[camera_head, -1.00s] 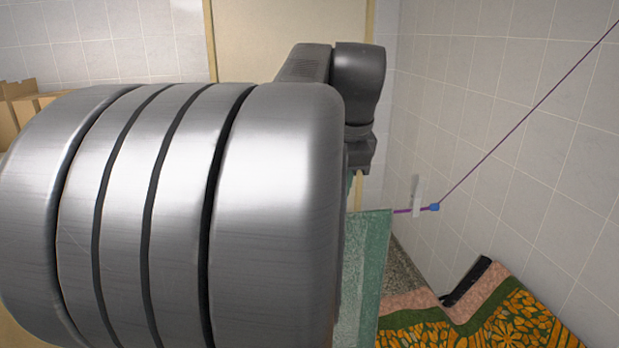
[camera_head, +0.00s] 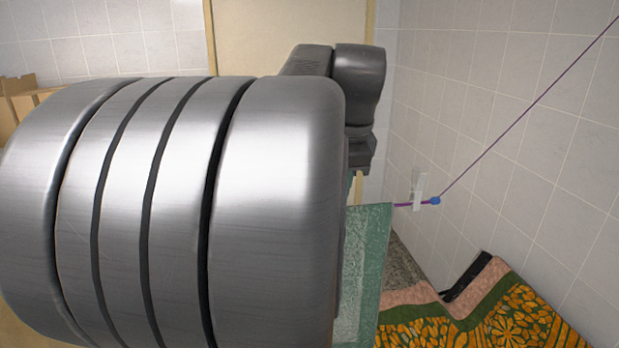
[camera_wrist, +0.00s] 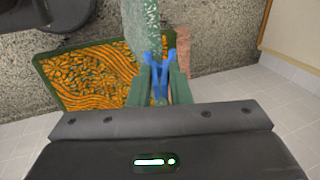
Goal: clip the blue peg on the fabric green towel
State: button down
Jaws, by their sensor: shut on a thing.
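The blue peg (camera_wrist: 161,77) is between the green fingers of my gripper (camera_wrist: 161,84) in the wrist view, and the gripper is shut on it. The peg's prongs point up in that view. The green towel (camera_wrist: 141,22) hangs just beyond, its near end at the prongs. Its edge appears to lie between the prongs, but I cannot tell whether they grip it. In the head view the green towel (camera_head: 371,262) hangs right of my arm. The peg and my gripper are hidden there behind my arm.
A purple line (camera_head: 520,112) runs from the upper right to a blue fitting (camera_head: 436,201) near a pale clip (camera_head: 419,188) and the towel's top. A tiled wall (camera_head: 500,95) stands close at right.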

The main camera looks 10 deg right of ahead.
jog(key=shift+f, duration=0.3)
jog(key=shift+f, duration=0.2)
jog(key=shift+f, duration=0.15)
dwell(0.5)
jog(key=shift+f+b, duration=0.35)
jog(key=c, duration=0.8)
grip_release()
jog(key=shift+o, duration=0.2)
